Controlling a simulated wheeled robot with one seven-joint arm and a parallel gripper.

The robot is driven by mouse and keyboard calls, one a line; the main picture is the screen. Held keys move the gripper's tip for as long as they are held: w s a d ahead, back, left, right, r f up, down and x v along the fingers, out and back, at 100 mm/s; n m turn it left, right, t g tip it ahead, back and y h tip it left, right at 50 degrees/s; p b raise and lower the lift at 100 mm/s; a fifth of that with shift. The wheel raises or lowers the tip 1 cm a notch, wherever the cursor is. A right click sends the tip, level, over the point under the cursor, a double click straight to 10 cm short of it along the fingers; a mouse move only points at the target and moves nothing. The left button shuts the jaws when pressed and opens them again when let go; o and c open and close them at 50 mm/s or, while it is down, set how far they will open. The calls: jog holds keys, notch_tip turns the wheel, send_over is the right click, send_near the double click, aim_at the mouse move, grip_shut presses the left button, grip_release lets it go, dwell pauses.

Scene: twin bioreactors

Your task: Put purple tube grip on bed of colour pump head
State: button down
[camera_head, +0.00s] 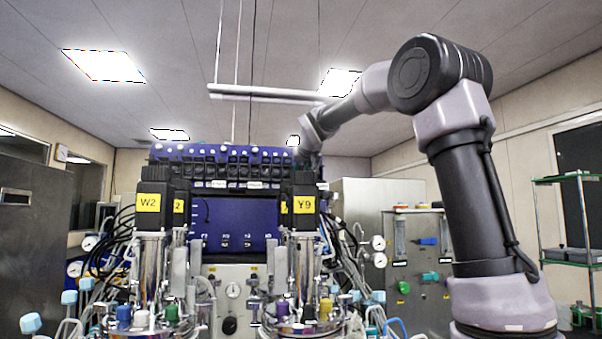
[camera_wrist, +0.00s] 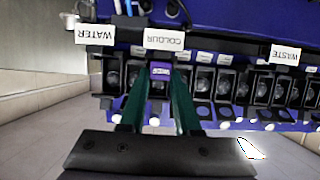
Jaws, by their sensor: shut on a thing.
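In the wrist view, the two dark green fingers of my gripper (camera_wrist: 158,84) are shut on the small purple tube grip (camera_wrist: 160,70). The grip sits between the fingertips, just under the upside-down COLOUR label (camera_wrist: 163,40), at the black colour pump head (camera_wrist: 157,88). I cannot tell whether the grip touches the bed. In the head view, my arm reaches to the right end of the pump row (camera_head: 235,168); my gripper and the grip are hidden or too small there.
In the wrist view, the WATER label (camera_wrist: 95,35) is left and the WASTE label (camera_wrist: 285,55) right, with several black pump heads close beside my right finger. In the head view, the W2 motor (camera_head: 149,203) and Y9 motor (camera_head: 304,205) stand in front of the pump unit.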

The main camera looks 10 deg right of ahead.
jog(key=shift+f, duration=0.1)
jog(key=c, duration=0.6)
grip_release()
jog(key=v, duration=1.2)
jog(key=s+d+f+m+g, duration=0.1)
jog(key=s+d+f+g, duration=0.1)
jog(key=s+f, duration=0.7)
jog(key=s+d+f+m+g+y, duration=0.1)
jog(key=s+f+g, duration=0.1)
jog(key=s+f, duration=0.8)
jog(key=s+d+f+m+g+y, duration=0.1)
jog(key=s+d+f+m+g, duration=0.1)
jog(key=s+f, duration=0.8)
jog(key=shift+s+d+f+g, duration=0.15)
jog(key=shift+d+f+g, duration=0.15)
jog(key=shift+d+f, duration=0.1)
